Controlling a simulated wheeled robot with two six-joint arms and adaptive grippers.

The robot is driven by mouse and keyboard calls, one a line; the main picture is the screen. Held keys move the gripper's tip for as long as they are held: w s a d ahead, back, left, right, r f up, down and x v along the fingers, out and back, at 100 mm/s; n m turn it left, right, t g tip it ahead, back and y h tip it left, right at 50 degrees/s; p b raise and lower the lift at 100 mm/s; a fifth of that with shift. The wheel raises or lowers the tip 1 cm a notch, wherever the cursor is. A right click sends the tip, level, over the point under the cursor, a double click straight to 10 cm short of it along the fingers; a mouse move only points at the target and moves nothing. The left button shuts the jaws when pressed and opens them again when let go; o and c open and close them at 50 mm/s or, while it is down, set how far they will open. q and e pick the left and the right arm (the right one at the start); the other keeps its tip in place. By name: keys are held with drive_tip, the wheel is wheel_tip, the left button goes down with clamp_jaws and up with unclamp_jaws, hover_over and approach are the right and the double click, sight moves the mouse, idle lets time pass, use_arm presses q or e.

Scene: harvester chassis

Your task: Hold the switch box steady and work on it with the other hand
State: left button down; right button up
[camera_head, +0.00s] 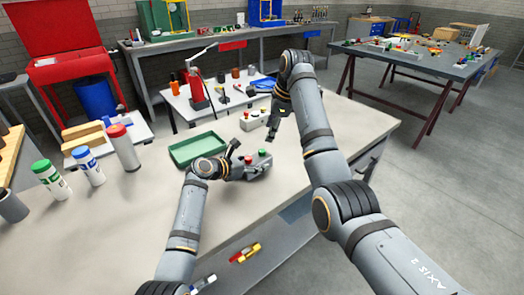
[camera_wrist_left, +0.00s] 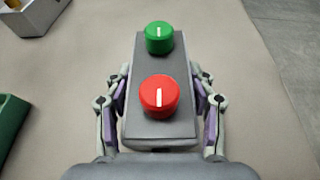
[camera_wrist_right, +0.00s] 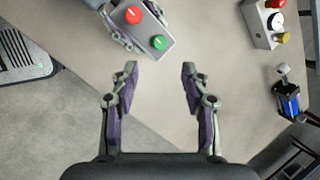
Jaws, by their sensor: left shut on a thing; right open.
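The grey switch box (camera_head: 258,170) with a red and a green knob sits near the middle of the table in the head view. In the left wrist view the switch box (camera_wrist_left: 158,70) lies between the fingers, green knob (camera_wrist_left: 159,37) farther away and red knob (camera_wrist_left: 159,95) nearer. My left gripper (camera_head: 240,168) is shut on its sides. My right gripper (camera_head: 281,108) is open and empty, beyond the box. In the right wrist view its fingers (camera_wrist_right: 158,77) are spread, with the switch box (camera_wrist_right: 148,38) ahead, apart from the fingertips.
A green tray (camera_head: 197,148) lies left of the switch box. A pale control box (camera_head: 252,119) with coloured buttons stands behind it; it also shows in the right wrist view (camera_wrist_right: 263,32), near a blue joystick (camera_wrist_right: 288,101). Bottles (camera_head: 88,167) stand at left. The table (camera_head: 130,225) is clear in front.

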sight(262, 150)
drive_tip(key=f+n, duration=0.3)
drive_tip(key=n, duration=0.5)
drive_tip(key=w+a+f+n, duration=0.1)
drive_tip(key=f+n, duration=0.2)
drive_tip(key=n, duration=0.5)
drive_tip(key=w+a+f+n, duration=0.1)
drive_tip(key=f+n, duration=0.2)
drive_tip(key=n, duration=0.5)
drive_tip(key=shift+w+a+f+n+t, duration=0.15)
drive_tip(key=shift+w+f+n+t, duration=0.15)
drive_tip(key=shift+t, duration=0.1)
clamp_jaws()
